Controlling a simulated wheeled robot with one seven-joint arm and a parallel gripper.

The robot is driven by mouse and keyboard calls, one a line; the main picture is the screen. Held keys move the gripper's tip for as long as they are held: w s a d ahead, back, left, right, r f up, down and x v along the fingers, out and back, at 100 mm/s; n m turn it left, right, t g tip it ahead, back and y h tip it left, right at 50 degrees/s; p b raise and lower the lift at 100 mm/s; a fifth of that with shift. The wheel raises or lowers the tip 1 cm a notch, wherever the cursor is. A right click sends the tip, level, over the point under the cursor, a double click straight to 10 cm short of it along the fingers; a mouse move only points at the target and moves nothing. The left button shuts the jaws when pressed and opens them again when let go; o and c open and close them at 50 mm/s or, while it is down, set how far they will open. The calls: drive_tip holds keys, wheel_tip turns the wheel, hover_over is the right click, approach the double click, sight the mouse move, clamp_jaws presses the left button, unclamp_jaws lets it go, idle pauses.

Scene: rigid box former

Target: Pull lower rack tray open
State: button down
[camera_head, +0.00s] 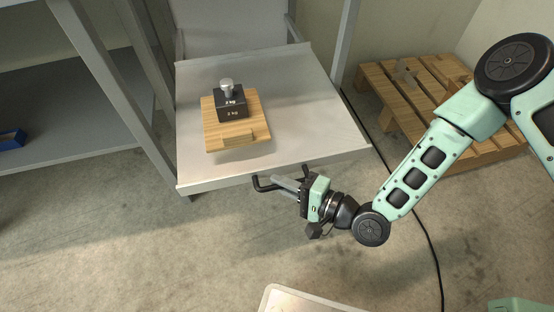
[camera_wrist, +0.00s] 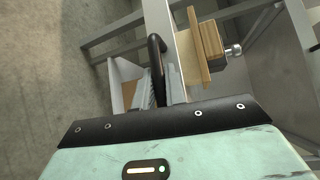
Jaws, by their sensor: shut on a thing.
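The lower rack tray (camera_head: 310,110) is a pale grey metal tray that stands out from the rack frame toward me. A dark bar handle (camera_head: 266,184) is fixed on its front lip. My gripper (camera_head: 284,186) is at the front edge of the tray, shut on this handle. In the wrist view the black handle (camera_wrist: 156,58) passes between my finger pads (camera_wrist: 165,88). A wooden board (camera_head: 213,126) lies on the tray and carries a dark 2 kg weight (camera_head: 231,104) with a silver knob. The board also shows in the wrist view (camera_wrist: 197,55).
Grey rack posts (camera_head: 100,65) stand left of the tray. A lower shelf (camera_head: 85,105) at left holds a blue bin (camera_head: 12,140). A wooden pallet (camera_head: 430,95) lies at the right, with a black cable (camera_head: 425,240) on the floor. The concrete floor in front of the tray is mostly clear.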

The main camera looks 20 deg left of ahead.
drive_tip(key=shift+s+d, duration=0.75)
drive_tip(key=shift+s, duration=0.3)
drive_tip(key=c, duration=1.5)
unclamp_jaws()
drive_tip(key=shift+o, duration=0.2)
drive_tip(key=p+v, duration=0.3)
drive_tip(key=v, duration=1.4)
drive_tip(key=shift+d, duration=0.2)
